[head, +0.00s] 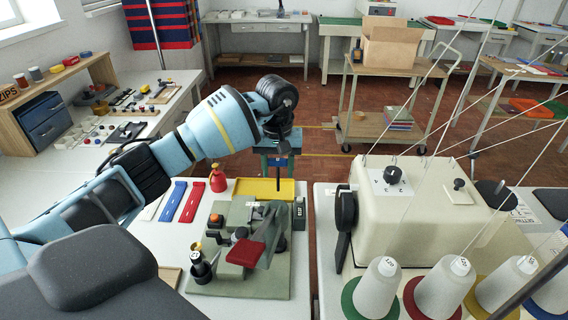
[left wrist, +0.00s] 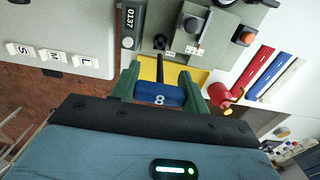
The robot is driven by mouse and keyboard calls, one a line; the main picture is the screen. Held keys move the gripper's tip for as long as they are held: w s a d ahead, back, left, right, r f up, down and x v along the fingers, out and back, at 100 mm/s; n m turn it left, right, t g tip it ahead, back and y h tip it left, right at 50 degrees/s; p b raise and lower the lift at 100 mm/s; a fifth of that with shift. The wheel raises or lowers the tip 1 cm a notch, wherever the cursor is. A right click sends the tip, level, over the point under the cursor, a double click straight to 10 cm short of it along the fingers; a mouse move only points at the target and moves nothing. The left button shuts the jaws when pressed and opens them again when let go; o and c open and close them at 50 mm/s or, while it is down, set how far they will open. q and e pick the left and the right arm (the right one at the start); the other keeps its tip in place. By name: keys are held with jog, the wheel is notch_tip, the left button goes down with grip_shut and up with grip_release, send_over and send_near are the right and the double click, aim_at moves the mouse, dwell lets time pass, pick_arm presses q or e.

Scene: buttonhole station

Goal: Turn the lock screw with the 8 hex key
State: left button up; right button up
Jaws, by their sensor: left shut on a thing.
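The key's dark shaft points away from the gripper, downward in the head view, over the yellow tray. Its tip appears clear of the fixture. A clamp device with a red pad (head: 245,252) stands on the plate. I cannot tell the lock screw for sure among the fixture's small dark parts. My right gripper is not in view.
A yellow tray (head: 238,188) lies behind the fixture, with a red bottle (head: 217,179) beside it. Blue (head: 172,201) and red (head: 193,202) strips lie to the left. A cream machine (head: 420,208) and thread cones (head: 380,284) stand on the right table, across a gap.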

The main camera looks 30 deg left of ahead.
aim_at(278, 187)
pick_arm(q)
jog(key=shift+s+f, duration=0.1)
jog(key=shift+s, duration=0.05)
jog(key=shift+f, duration=0.15)
jog(key=shift+f+b, duration=0.5)
jog(key=shift+f, duration=1.3)
jog(key=shift+f+b, duration=0.45)
jog(key=shift+f, duration=0.05)
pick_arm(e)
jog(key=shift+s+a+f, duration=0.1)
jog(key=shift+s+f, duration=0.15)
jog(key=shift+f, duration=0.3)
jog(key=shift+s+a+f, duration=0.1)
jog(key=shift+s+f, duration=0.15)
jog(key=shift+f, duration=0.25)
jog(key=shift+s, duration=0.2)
pick_arm(q)
jog(key=shift+f, duration=0.15)
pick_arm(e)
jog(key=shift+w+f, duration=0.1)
pick_arm(q)
jog(key=shift+f+b, duration=0.35)
jog(key=shift+f, duration=0.25)
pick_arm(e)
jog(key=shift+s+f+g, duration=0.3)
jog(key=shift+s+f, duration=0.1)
